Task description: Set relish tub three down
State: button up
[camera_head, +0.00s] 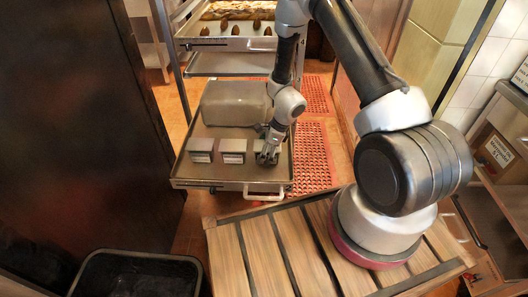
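Two small grey tubs with white labels stand side by side near the front of the metal tray shelf (222,173): a left tub (201,149) and a middle tub (232,150). My gripper (267,158) points down at the right end of this row, low over the tray. A small grey shape beside the fingers looks like part of a third tub, mostly hidden by my gripper. I cannot tell whether the fingers hold it, or whether it touches the tray.
An upper rack shelf (222,43) holds several brown items. A white handle (265,192) is at the tray's front edge. A black bin (137,275) is at lower left. The tray's front strip is bare.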

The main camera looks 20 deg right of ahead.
jog(key=v, duration=1.2)
jog(key=shift+r, duration=0.45)
jog(key=s+d+r+n, duration=0.1)
jog(key=s+r+n, duration=0.15)
jog(key=r, duration=0.45)
jog(key=s+d+r+n+t, duration=0.1)
jog(key=s+r+n, duration=0.1)
jog(key=r+n, duration=0.35)
jog(key=s+d+r+n, duration=0.1)
jog(key=s+r+n, duration=0.1)
jog(key=r, duration=0.7)
jog(key=s+d+r+n+h, duration=0.1)
jog(key=s+d+r+n, duration=0.2)
jog(key=s, duration=0.3)
jog(key=s+d+r+n+t+h, duration=0.1)
jog(key=s+d+r+n, duration=0.2)
jog(key=s+r+n, duration=0.1)
jog(key=s+d+r+n+t+h, duration=0.1)
jog(key=s+d+r+n+h, duration=0.1)
jog(key=s+r, duration=0.4)
jog(key=s+d+n, duration=0.1)
jog(key=s+n, duration=0.1)
jog(key=s, duration=0.1)
jog(key=shift+n, duration=0.3)
